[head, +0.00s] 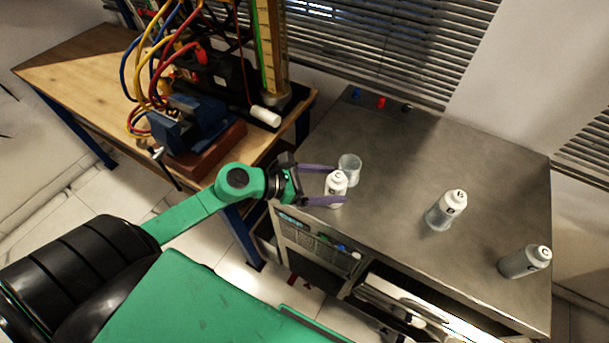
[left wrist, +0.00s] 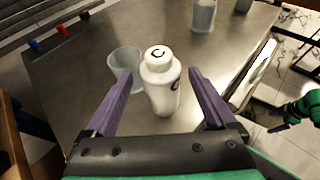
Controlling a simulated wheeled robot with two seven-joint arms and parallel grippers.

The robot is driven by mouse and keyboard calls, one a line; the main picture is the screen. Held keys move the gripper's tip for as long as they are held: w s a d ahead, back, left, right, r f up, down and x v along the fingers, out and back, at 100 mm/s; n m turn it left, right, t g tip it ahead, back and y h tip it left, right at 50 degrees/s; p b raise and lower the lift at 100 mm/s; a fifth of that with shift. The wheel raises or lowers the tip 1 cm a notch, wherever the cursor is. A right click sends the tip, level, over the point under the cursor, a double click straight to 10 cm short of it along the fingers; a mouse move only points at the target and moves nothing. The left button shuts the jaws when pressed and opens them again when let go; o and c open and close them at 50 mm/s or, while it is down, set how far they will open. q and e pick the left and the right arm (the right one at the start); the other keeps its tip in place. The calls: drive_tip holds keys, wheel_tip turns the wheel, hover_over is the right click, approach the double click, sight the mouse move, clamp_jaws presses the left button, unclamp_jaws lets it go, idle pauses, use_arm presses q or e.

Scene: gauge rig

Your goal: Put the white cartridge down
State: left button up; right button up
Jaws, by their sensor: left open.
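The white cartridge (head: 336,188) stands upright near the left front edge of the grey metal bench top. In the left wrist view the cartridge (left wrist: 161,84) shows a letter C on its cap. My left gripper (head: 340,184) is open, with one purple finger on each side of the cartridge. In the left wrist view a gap shows between the cartridge and each finger of this gripper (left wrist: 159,75). A clear empty cup (head: 350,165) stands just behind the cartridge. My right gripper (left wrist: 282,126) appears small at the right of the left wrist view; its jaws are unclear.
Another white cartridge (head: 453,202) stands in a clear cup at mid bench. A greyish cartridge (head: 522,262) stands near the right front corner. Small blue, red and dark pieces lie at the back edge. A wooden table (head: 80,65) with a hose rig is at left.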

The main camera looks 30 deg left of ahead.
use_arm(q)
drive_tip(key=b+v, duration=0.1)
drive_tip(key=v, duration=0.9)
